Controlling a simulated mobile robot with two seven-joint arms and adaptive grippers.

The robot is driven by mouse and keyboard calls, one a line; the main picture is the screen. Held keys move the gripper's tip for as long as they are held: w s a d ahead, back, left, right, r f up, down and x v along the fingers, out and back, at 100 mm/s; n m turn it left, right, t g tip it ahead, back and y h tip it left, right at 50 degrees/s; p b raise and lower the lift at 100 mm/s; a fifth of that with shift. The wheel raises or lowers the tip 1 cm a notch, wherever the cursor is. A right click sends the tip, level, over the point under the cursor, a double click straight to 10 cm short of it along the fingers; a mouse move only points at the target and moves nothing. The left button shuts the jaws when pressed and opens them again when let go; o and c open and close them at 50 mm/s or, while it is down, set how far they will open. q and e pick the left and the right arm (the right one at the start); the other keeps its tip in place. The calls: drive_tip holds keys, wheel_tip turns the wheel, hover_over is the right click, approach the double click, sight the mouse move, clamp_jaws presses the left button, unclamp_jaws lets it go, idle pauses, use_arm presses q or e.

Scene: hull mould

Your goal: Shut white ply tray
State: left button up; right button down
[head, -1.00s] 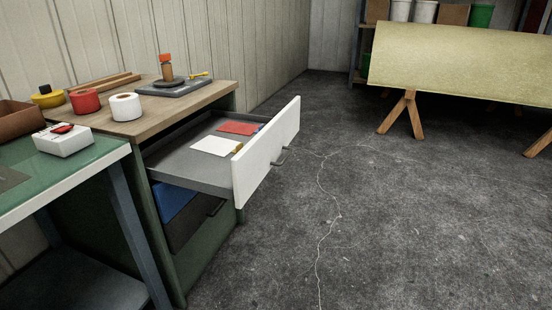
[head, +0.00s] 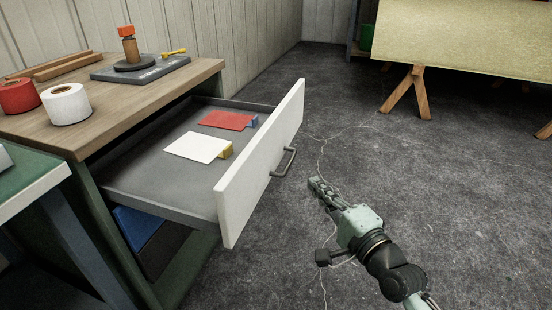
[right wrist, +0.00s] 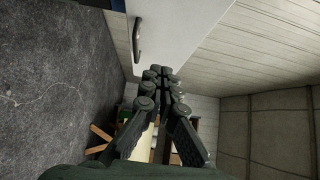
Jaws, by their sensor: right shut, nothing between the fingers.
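The white-fronted tray (head: 262,165) is a drawer pulled well out of the wood-topped cabinet (head: 140,103). Its grey inside holds a white card (head: 197,147) and a red card (head: 226,120). A dark bar handle (head: 285,162) is on the white front, and it also shows in the right wrist view (right wrist: 137,38). My right gripper (head: 313,183) is shut and empty, just right of the handle and apart from it in the head view. In the right wrist view the fingertips (right wrist: 160,70) are together near the white front. My left gripper is not in view.
A lower blue drawer (head: 137,226) shows below the tray. A green-topped table (head: 35,195) stands at the left. Tape rolls (head: 66,104) and a dark plate with a stamp-like tool (head: 139,67) are on the cabinet top. The floor at right is clear up to a wooden trestle (head: 408,92).

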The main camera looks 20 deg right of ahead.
approach(273, 154)
drive_tip(key=w+d, duration=0.2)
drive_tip(key=w, duration=0.1)
drive_tip(key=w+a, duration=0.2)
drive_tip(key=a, duration=0.1)
drive_tip(key=shift+w, duration=0.15)
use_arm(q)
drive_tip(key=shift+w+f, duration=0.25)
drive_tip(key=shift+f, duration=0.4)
use_arm(e)
drive_tip(key=shift+w+a, duration=0.1)
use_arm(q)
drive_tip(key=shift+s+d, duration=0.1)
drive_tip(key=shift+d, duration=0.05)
